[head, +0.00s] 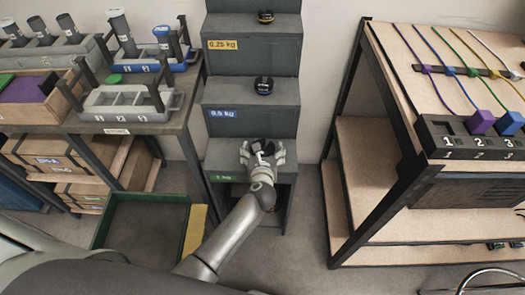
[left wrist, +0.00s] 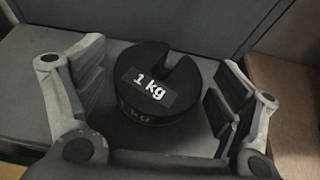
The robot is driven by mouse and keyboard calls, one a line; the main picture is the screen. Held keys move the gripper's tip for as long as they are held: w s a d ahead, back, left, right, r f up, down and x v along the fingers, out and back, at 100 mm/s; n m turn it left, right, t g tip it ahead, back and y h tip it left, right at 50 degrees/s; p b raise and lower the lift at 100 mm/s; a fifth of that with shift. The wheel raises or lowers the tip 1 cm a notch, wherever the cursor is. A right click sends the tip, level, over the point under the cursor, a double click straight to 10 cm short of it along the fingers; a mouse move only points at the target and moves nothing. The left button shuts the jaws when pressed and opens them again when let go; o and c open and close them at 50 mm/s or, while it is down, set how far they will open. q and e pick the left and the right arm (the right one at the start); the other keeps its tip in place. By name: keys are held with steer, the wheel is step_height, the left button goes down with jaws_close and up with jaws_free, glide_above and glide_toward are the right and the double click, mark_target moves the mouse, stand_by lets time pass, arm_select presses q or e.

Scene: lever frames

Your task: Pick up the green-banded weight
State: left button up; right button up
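In the head view a green label (head: 223,177) marks the lowest visible step. My left gripper (head: 262,150) is over that step and hides most of the weight there. In the left wrist view its two fingers are spread on either side of the weight, with gaps on both sides. My right gripper is not in view.
Higher steps hold a weight (head: 264,85) by a blue "0.5 kg" label and another (head: 265,17) by a yellow "0.25 kg" label. A wooden-topped bench (head: 375,160) stands right, a table with racks (head: 128,100) left. A green-rimmed tray (head: 187,232) lies lower left.

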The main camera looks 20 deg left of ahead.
arm_select(q)
steer(key=c, duration=1.4)
steer(key=shift+w+r, duration=0.1)
steer(key=shift+r, duration=0.05)
steer(key=shift+c, duration=0.8)
